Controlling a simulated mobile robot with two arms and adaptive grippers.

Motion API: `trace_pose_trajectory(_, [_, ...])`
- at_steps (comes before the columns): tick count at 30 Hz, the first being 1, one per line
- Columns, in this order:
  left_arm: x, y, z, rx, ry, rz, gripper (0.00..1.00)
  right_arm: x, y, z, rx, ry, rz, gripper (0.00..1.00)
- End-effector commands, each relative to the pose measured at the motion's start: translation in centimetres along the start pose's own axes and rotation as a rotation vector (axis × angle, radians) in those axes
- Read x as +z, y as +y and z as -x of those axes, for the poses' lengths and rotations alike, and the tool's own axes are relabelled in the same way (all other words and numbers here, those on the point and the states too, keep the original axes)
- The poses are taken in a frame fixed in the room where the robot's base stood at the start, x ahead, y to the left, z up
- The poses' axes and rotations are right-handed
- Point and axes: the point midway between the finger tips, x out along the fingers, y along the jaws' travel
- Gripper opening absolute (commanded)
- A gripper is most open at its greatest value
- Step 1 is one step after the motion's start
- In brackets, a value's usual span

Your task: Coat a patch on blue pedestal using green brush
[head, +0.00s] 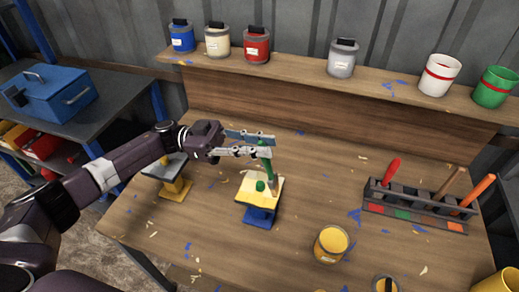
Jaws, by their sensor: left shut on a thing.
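The blue pedestal (258,217) stands on the wooden table, with a pale yellow top plate (250,196) on it. A small green spot or knob (260,186) shows on that plate; I cannot tell which. My left gripper (262,146) is shut on the green brush (266,160), over the far side of the plate. The brush points down, and its lower end is by the plate's right edge. I cannot tell whether it touches. The right gripper is out of view.
A yellow pedestal (176,189) with a grey top stands left, beneath my left arm. A can of yellow paint (331,243) stands front right. A rack (415,208) at right holds red, brown and orange handles. Several cans line the back shelf (300,75).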

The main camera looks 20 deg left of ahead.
Motion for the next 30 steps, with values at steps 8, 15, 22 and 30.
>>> trace_pose_trajectory(8, [0.3, -1.4, 0.1, -0.001, -0.001, 0.0, 0.0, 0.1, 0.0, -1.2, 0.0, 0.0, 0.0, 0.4])
trace_pose_trajectory(15, [0.5, -2.5, 0.1, -0.001, -0.002, -0.002, 0.0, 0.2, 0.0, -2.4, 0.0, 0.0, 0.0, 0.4])
trace_pose_trajectory(22, [0.3, -2.8, 0.1, -0.001, -0.003, 0.0, 0.0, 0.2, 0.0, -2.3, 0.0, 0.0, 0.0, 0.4])
trace_pose_trajectory(30, [-0.8, -2.9, -0.1, -0.001, -0.002, -0.001, 0.0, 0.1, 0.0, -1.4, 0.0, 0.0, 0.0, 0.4])
